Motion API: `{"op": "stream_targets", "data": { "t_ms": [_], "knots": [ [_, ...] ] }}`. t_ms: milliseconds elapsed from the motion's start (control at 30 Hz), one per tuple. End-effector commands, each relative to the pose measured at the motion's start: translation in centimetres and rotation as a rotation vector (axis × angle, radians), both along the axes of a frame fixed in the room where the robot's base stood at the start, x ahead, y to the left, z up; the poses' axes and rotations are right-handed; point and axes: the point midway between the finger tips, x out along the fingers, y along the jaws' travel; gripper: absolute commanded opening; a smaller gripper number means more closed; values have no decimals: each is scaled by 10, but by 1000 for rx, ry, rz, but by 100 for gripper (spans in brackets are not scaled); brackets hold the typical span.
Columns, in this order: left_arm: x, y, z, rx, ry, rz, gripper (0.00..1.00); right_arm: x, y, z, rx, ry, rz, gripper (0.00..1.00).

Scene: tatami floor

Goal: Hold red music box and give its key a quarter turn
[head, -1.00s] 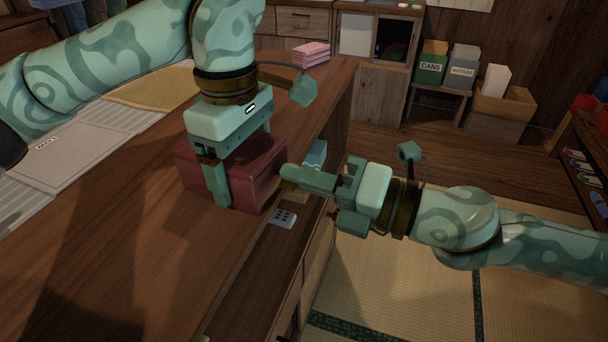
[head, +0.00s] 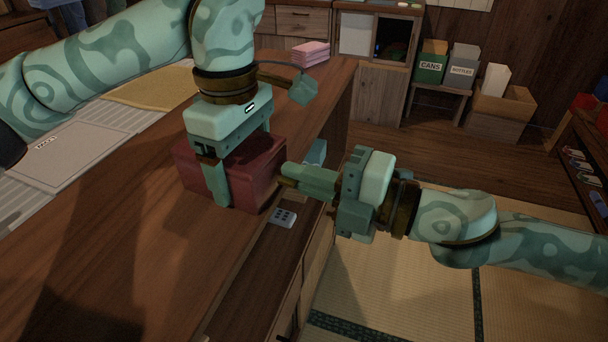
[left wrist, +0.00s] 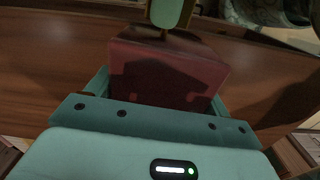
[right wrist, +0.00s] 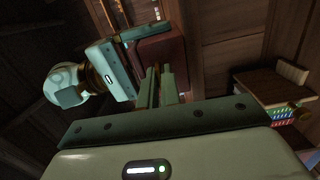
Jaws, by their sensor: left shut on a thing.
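The red music box (head: 262,174) sits on the wooden counter near its edge. My left gripper (head: 222,190) reaches down over it and is shut on its sides. The left wrist view shows the box (left wrist: 165,75) between the fingers. My right gripper (head: 284,177) comes in from the right, its fingertips at the box's right side. In the right wrist view, its fingers (right wrist: 158,82) lie close together and point at the box (right wrist: 162,55). The key is hidden at the fingertips, and I cannot tell whether they grip it.
A small pale device with dark buttons (head: 283,218) lies below my right gripper. Pink folded cloths (head: 311,54) lie at the counter's far end. A sink cover (head: 75,152) is at the left. Bins (head: 432,66) stand at the back, and tatami lies open at the right.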

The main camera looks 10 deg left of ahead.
Motion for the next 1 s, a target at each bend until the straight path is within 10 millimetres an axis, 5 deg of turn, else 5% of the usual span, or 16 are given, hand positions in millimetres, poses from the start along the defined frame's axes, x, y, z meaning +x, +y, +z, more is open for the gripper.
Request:
{"op": "stream_targets", "data": {
  "t_ms": [300, 400, 833, 1000],
  "knots": [
    [-2, 0, 1, -1, 7, -5, 41, 6, -3, -3, -8, 1, -18, 0],
    [-2, 0, 1, -1, 7, -4, 41, 5, -3, -3, -7, 0, -16, 27],
    [-1, 0, 0, -1, 2, -1, 41, 2, -2, -1, -2, 0, -6, 27],
    [0, 0, 0, -1, 1, -1, 41, -2, -23, -1, -3, 0, -8, 27]
  ]
}}
